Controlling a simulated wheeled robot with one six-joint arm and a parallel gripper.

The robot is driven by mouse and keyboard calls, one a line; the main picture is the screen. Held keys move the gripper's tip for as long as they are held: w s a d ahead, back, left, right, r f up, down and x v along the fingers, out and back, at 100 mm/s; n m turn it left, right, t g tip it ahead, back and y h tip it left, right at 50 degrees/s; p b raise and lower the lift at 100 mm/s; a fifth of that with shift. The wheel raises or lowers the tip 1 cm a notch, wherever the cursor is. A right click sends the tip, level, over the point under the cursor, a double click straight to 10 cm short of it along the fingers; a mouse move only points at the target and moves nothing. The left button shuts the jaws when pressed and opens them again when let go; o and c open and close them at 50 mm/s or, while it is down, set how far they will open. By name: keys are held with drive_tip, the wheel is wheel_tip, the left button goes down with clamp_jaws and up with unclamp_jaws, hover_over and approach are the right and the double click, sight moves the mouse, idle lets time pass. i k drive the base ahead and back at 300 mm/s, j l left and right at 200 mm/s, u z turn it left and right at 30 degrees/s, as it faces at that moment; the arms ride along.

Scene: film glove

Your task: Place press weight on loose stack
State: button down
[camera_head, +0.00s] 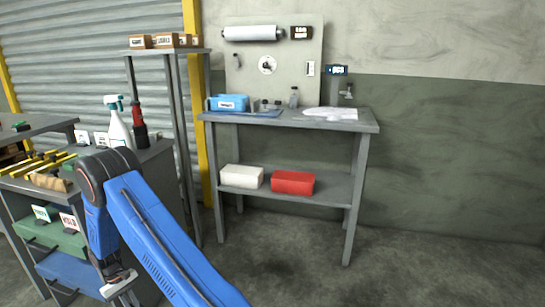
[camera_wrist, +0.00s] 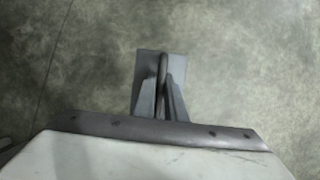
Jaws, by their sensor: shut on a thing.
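My gripper (camera_wrist: 161,100) is shut on the upright handle of a grey press weight (camera_wrist: 150,62) in the wrist view. The weight's flat plate shows beyond the fingers, with bare concrete floor behind it. In the head view my gripper (camera_head: 120,285) hangs low at the lower left, in front of the drawer cabinet; the weight cannot be made out there. Pale flat sheets (camera_head: 332,113) lie on the right part of the back workbench (camera_head: 368,126); I cannot tell whether they are the loose stack. My gripper is well apart from them.
A blue box (camera_head: 229,102) and small bottles stand on the workbench's left side. A white box (camera_head: 241,177) and a red box (camera_head: 293,182) sit on its lower shelf. A cluttered cabinet (camera_head: 158,160) stands at left. Floor (camera_head: 420,270) at right is clear.

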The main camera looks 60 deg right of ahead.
sight(321, 112)
drive_tip(key=i+j+z, duration=0.2)
drive_tip(key=z, duration=0.25)
drive_tip(key=i+j+z, duration=0.3)
drive_tip(key=z, duration=0.15)
